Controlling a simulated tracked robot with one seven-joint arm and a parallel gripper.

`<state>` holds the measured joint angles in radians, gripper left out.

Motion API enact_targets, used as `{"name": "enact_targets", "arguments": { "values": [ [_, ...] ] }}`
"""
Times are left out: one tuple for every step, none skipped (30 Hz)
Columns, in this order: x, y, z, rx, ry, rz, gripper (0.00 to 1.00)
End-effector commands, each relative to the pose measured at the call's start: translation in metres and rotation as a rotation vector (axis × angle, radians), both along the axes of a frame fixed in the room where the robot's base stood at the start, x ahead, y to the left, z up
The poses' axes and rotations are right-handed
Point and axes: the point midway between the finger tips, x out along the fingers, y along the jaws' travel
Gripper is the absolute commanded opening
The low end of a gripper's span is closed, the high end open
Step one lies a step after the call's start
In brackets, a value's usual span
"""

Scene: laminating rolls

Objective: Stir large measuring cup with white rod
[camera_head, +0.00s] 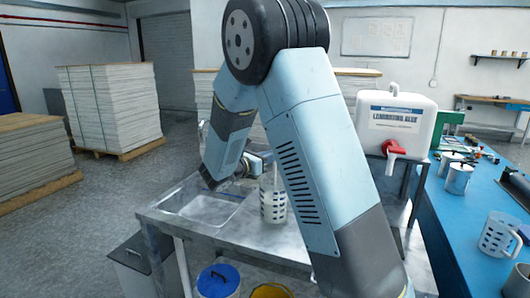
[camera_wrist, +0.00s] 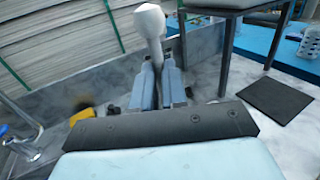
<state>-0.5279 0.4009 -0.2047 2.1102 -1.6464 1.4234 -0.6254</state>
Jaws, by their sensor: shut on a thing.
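A similar cup (camera_head: 497,233) stands on the blue bench at the right. My gripper (camera_wrist: 158,85) is shut on the white rod (camera_wrist: 150,24), whose thick rounded end points up and away in the wrist view. A thin pale line just above that cup may be the rod. I cannot tell whether its tip is inside.
The sink basin (camera_head: 205,208) lies left of the cup. A white glue container (camera_head: 395,122) with a red tap stands right of my arm. The blue bench (camera_head: 455,215) holds cans and tools. Blue (camera_head: 218,281) and yellow (camera_head: 271,291) buckets stand below in front.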

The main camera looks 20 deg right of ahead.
Motion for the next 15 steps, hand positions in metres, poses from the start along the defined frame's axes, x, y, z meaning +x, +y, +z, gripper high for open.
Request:
{"name": "enact_targets", "arguments": {
  "values": [
    [0.0, 0.0, -0.004, -0.001, 0.002, 0.0, 0.0],
    [0.0, 0.0, -0.007, -0.001, 0.003, 0.0, 0.0],
    [0.0, 0.0, -0.009, -0.001, 0.003, 0.0, 0.0],
    [0.0, 0.0, -0.011, -0.001, 0.003, 0.0, 0.0],
    [0.0, 0.0, -0.013, -0.001, 0.002, 0.0, 0.0],
    [0.0, 0.0, -0.016, -0.001, 0.002, 0.0, 0.0],
    [0.0, 0.0, -0.018, -0.001, 0.002, 0.0, 0.0],
    [0.0, 0.0, -0.02, -0.001, 0.002, 0.0, 0.0],
    [0.0, 0.0, -0.022, -0.001, 0.003, 0.0, 0.0],
    [0.0, 0.0, -0.024, -0.001, 0.003, 0.001, 0.0],
    [0.0, 0.0, -0.025, -0.001, 0.003, 0.001, 0.0],
    [0.0, 0.0, -0.027, -0.001, 0.002, 0.001, 0.0],
    [0.0, 0.0, -0.028, -0.001, 0.002, 0.001, 0.0],
    [0.0, 0.0, -0.028, -0.001, 0.002, 0.001, 0.0],
    [0.0, 0.0, -0.029, 0.0, 0.001, 0.001, 0.0]
  ]
}}
